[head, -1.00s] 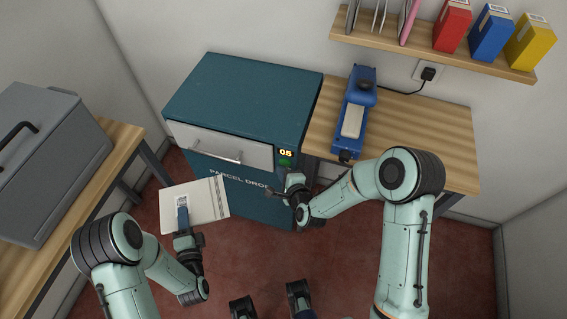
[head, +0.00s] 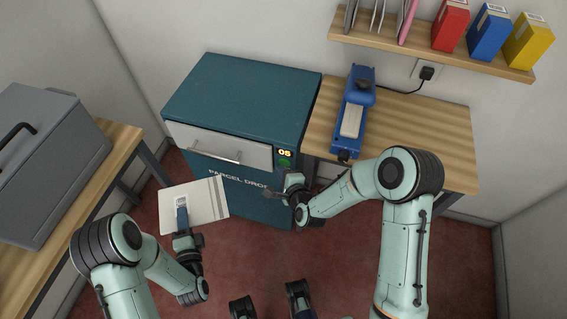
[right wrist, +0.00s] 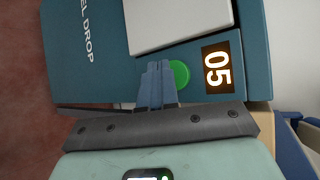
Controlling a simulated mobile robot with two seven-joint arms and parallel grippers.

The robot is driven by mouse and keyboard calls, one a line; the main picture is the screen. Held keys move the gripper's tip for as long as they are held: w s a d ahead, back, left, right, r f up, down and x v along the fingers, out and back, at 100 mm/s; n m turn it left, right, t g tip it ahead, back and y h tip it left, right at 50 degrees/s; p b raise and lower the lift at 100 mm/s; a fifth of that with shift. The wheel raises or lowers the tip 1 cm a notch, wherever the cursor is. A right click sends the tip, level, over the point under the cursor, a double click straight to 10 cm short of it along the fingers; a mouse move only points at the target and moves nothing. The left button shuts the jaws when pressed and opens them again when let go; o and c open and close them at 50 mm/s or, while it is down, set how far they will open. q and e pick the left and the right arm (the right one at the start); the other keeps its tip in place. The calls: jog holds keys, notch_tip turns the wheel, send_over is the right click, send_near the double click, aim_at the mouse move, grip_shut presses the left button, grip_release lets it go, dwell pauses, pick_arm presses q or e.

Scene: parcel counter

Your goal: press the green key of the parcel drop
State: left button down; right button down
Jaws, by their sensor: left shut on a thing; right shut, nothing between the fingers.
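The parcel drop (head: 245,100) is a teal cabinet with a light grey front drawer (head: 222,149) and a small display (head: 285,153) reading 05. Its round green key (head: 285,163) sits just below the display. In the right wrist view the green key (right wrist: 180,73) is partly hidden behind the fingertips of my right gripper (right wrist: 158,68), which is shut and empty. I cannot tell whether the fingertips touch the key. My left gripper (head: 182,222) is shut on a flat cream parcel (head: 205,203) with a white label, held in front of the cabinet's lower left.
A wooden bench (head: 420,130) with a blue device (head: 354,115) stands right of the cabinet. A shelf (head: 430,50) with coloured boxes hangs above it. A grey case (head: 45,160) sits on a table at left. The red floor in front is clear.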

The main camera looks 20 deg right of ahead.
pick_arm(q)
jog(key=shift+f, duration=0.1)
pick_arm(e)
jog(key=shift+w, duration=0.1)
dwell(0.3)
pick_arm(q)
jog(key=shift+f, duration=0.2)
pick_arm(e)
jog(key=shift+w+d, duration=0.25)
pick_arm(q)
jog(key=shift+f+b, duration=0.1)
jog(key=shift+b, duration=0.2)
pick_arm(e)
jog(key=shift+w, duration=0.1)
pick_arm(q)
jog(key=shift+f, duration=0.25)
pick_arm(e)
jog(key=shift+s+a, duration=0.25)
jog(key=shift+s, duration=0.2)
pick_arm(q)
jog(key=shift+s+f+b, duration=0.1)
jog(key=shift+f+b, duration=0.55)
jog(key=shift+b, duration=0.15)
pick_arm(e)
jog(key=s+a, duration=0.3)
jog(key=s, duration=0.2)
jog(key=shift+a, duration=0.2)
